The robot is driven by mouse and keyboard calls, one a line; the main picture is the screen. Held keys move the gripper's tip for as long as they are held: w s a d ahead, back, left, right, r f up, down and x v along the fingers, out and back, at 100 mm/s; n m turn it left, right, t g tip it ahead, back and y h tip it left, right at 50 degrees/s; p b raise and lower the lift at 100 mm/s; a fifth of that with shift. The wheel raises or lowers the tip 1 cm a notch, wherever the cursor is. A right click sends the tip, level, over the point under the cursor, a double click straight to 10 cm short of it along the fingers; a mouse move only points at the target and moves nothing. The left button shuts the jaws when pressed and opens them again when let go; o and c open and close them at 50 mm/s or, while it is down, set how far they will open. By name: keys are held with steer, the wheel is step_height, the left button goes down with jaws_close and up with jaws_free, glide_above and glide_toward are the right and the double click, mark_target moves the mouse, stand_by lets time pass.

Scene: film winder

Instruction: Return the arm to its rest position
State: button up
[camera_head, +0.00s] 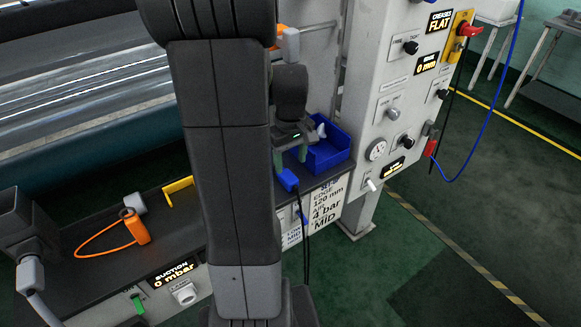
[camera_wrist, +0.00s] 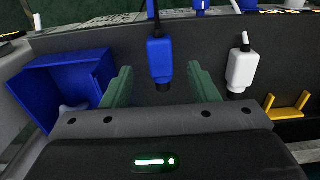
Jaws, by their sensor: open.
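My arm comes down through the middle of the head view and ends in my gripper (camera_head: 290,163) over the dark shelf (camera_head: 75,262) of the machine. In the wrist view my gripper (camera_wrist: 160,75) has its two green fingers spread apart. A blue connector (camera_wrist: 161,57) on a black cable shows between the fingers, with visible gaps on both sides. It also shows just below the fingers in the head view (camera_head: 288,180). Whether the connector rests on the shelf is hard to tell.
A blue bin (camera_wrist: 52,100) with a pale item inside stands left of the fingers. A white connector (camera_wrist: 240,68) and yellow bracket (camera_wrist: 288,112) are to the right. An orange device (camera_head: 136,228) with a looped cable lies on the shelf. The control panel (camera_head: 405,75) rises nearby.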

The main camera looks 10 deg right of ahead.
mark_target(291, 178)
steer(key=shift+r, duration=0.15)
step_height(291, 178, down, 8)
steer(key=shift+f, duration=0.15)
step_height(291, 178, up, 4)
steer(key=shift+f, duration=0.1)
steer(key=shift+s+r, duration=0.1)
steer(key=shift+r, duration=0.2)
steer(key=shift+s+d, duration=0.2)
steer(key=shift+s, duration=0.3)
steer(key=shift+w, duration=0.1)
